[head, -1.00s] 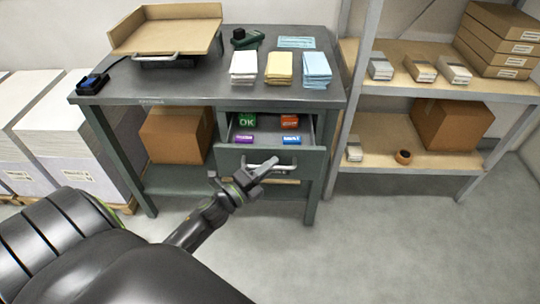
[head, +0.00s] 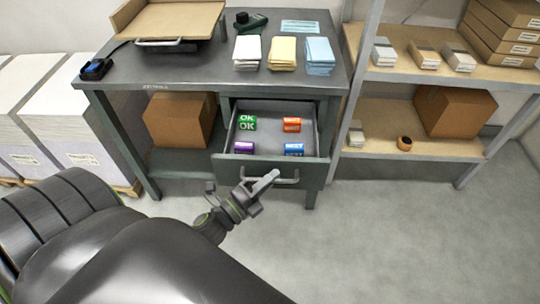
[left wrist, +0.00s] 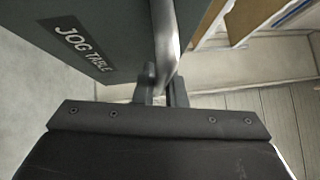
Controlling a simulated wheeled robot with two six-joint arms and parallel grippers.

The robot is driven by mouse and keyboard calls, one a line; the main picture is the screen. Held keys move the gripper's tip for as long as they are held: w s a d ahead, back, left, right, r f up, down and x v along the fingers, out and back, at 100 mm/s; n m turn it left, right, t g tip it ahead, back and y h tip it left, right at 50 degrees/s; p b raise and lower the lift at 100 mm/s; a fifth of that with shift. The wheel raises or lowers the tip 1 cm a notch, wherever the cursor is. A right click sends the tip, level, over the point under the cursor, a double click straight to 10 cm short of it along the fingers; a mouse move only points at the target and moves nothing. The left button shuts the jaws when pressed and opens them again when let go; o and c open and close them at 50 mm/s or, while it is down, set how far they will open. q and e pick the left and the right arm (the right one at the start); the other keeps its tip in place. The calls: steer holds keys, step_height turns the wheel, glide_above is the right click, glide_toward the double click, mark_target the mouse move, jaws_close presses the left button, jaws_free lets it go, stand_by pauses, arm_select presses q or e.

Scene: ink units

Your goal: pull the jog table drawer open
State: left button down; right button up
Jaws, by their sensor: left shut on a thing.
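The jog table (head: 130,78) is a dark grey desk with a drawer under its right part. The drawer (head: 268,171) stands well out from the desk, its inside showing. In it lie green (head: 246,124), orange (head: 291,125), purple (head: 243,147) and blue (head: 294,149) stamps. My left gripper (head: 262,184) is at the drawer's bar handle (head: 288,181). In the left wrist view the gripper (left wrist: 160,92) is shut around the handle bar (left wrist: 164,45), beside the "JOG TABLE" label (left wrist: 82,45). My right gripper is not in view.
White, yellow and blue paper stacks (head: 282,53) and a jogger tray (head: 165,22) are on the desk top. A shelf rack (head: 430,75) with boxes stands at the right. Paper pallets (head: 65,125) stand at the left. The floor (head: 390,240) in front is clear at the right.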

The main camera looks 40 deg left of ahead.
arm_select(q)
steer(key=c, duration=1.5)
jaws_free()
steer(key=shift+s+a+f, duration=0.15)
steer(key=shift+s, duration=0.2)
steer(key=b+v, duration=0.3)
steer(key=v, duration=1.3)
steer(key=shift+s, duration=0.35)
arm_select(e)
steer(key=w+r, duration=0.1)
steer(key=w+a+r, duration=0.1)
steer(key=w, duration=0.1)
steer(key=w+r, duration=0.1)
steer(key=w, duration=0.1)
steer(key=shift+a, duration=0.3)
arm_select(q)
steer(key=shift+a+f, duration=0.1)
